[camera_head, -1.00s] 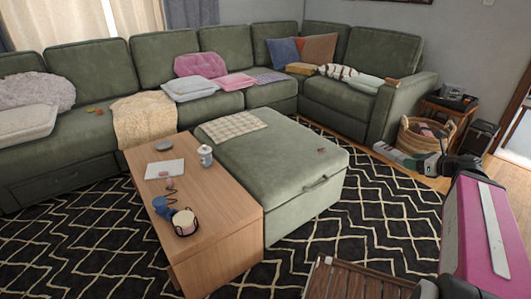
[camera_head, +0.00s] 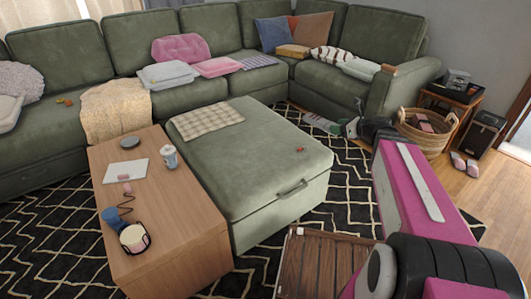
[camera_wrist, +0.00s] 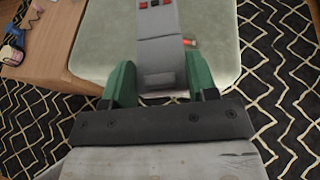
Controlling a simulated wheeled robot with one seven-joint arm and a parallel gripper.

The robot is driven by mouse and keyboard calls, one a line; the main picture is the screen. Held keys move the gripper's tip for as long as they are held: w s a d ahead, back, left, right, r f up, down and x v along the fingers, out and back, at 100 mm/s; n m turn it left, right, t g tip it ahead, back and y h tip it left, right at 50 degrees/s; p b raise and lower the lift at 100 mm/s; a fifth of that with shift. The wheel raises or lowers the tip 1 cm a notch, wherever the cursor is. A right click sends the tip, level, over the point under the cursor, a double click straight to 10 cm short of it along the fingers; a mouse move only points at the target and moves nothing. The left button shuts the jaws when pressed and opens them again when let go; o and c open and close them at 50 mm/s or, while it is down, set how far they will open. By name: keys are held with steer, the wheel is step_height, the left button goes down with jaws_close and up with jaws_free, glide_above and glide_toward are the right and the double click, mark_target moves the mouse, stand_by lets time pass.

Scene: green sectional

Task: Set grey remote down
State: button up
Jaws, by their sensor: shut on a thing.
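My gripper (camera_wrist: 157,82) is shut on the grey remote (camera_wrist: 160,55), with a green finger on each side of it. The remote sticks out ahead of the fingers and has red buttons near its far end. In the head view my gripper (camera_head: 347,128) and the remote (camera_head: 322,123) are small, in front of the right part of the sofa. In the wrist view the remote overlaps the green ottoman (camera_wrist: 220,75), with the rug around it. How high the remote is above the ottoman is hard to tell.
The ottoman (camera_head: 250,170) has a checkered cloth (camera_head: 207,119) and a small red item (camera_head: 300,149) on it. A basket (camera_head: 427,135) stands at right. Much of the ottoman top is bare.

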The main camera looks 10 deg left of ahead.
steer(key=a+f+n+g, duration=0.1)
steer(key=a+f, duration=0.3)
steer(key=a, duration=0.7)
steer(key=a+f+n+g+y, duration=0.1)
steer(key=a+f, duration=0.4)
steer(key=a, duration=0.6)
steer(key=a+f+g, duration=0.1)
steer(key=a+f, duration=0.3)
steer(key=a, duration=0.7)
glide_above(279, 157)
steer(key=f, duration=0.6)
steer(key=shift+a+f, duration=0.2)
steer(key=shift+f, duration=2)
steer(key=shift+f, duration=0.15)
steer(key=o, duration=1)
steer(key=shift+c, duration=0.2)
steer(key=shift+d+r, duration=0.2)
steer(key=shift+r, duration=0.05)
steer(key=v, duration=1.1)
steer(key=shift+s+d, duration=0.25)
